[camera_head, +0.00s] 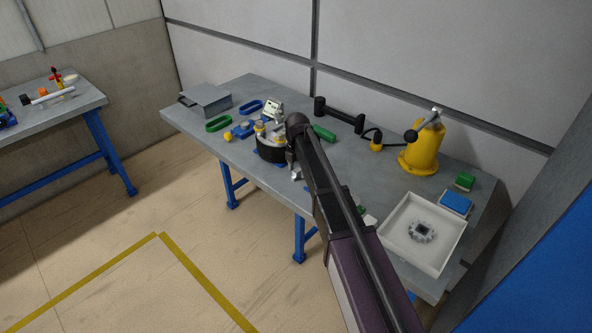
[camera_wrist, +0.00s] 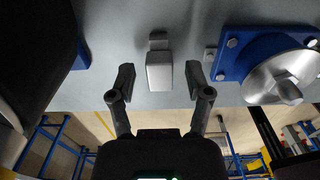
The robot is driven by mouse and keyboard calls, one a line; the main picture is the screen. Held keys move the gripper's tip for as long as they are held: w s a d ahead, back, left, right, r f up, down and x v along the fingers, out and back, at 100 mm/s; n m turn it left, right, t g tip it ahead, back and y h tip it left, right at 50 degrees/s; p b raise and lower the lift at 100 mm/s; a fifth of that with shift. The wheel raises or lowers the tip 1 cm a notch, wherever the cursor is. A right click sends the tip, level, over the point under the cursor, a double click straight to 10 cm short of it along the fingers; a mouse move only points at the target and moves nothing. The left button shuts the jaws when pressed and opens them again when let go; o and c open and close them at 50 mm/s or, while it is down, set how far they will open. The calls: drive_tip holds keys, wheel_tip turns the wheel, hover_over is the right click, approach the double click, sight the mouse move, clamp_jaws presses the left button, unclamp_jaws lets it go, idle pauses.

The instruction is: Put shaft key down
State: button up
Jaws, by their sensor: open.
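My gripper (camera_wrist: 160,75) is open, low over the grey table, with its two dark fingers apart. A small silver-grey block (camera_wrist: 160,72), likely the shaft key, lies between and just beyond the fingertips in the wrist view. Gaps show on both sides of it, and neither finger appears to touch it. In the head view my gripper (camera_head: 296,172) is at the table's front edge, mostly hidden by my arm, and the key cannot be made out clearly there.
A blue flange (camera_wrist: 238,45) with a silver shaft (camera_wrist: 280,85) is close on the right in the wrist view. A dark round body (camera_wrist: 35,50) is on the left. In the head view, a white tray (camera_head: 395,243) holding a gear (camera_head: 422,232) and a yellow stand (camera_head: 420,155) are at right.

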sight(297, 170)
wheel_tip(297, 170, up, 12)
drive_tip(key=p, duration=1.1)
drive_tip(key=shift+p, duration=0.4)
idle(0.6)
drive_tip(key=s+d+m, duration=2.2)
drive_tip(key=s+m, duration=0.4)
drive_tip(key=m, duration=0.2)
drive_tip(key=shift+d, duration=0.3)
drive_tip(key=shift+f, duration=0.1)
